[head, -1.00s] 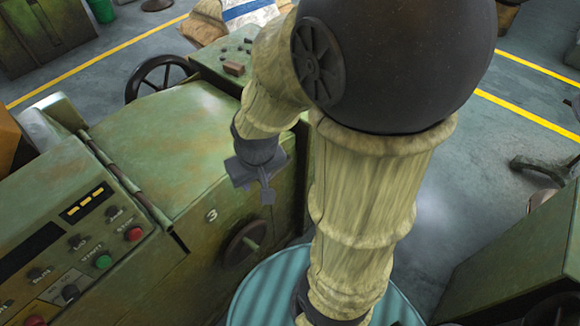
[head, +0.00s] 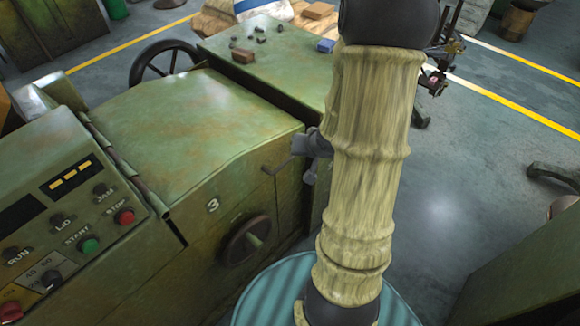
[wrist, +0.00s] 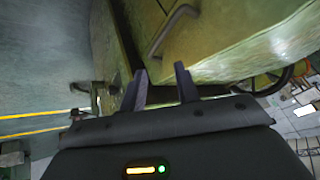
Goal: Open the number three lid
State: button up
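The number three lid (head: 190,125) is a worn green panel lying shut on the machine marked with a white 3, in the head view. A bar handle (head: 277,168) sticks out at its front right edge. A grey bar handle (wrist: 172,34) on green metal also shows in the wrist view, beyond my fingertips. My gripper (head: 309,160) is beside the lid's right front corner, partly hidden behind my arm. In the wrist view its two fingers (wrist: 160,70) are apart with nothing between them. They appear clear of the handle.
A control panel (head: 70,225) with LID, JAM, START and STOP controls is at the left. A handwheel (head: 248,239) is on the machine's front, and a larger wheel (head: 160,62) stands behind. A green bench top (head: 275,60) with small blocks adjoins. Open floor (head: 470,160) is at the right.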

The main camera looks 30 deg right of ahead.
aim_at(290, 157)
jog(key=s+d+f+m+t+y+b, duration=0.5)
jog(key=d+f+m+t+b, duration=0.2)
jog(key=f, duration=0.4)
jog(key=shift+s+m+t+y+b, duration=0.3)
jog(key=shift+m+t+b, duration=0.1)
jog(key=shift+m+b, duration=0.3)
jog(key=x, duration=1.7)
jog(key=shift+w+a, duration=0.1)
jog(key=shift+w, duration=0.15)
grip_shut()
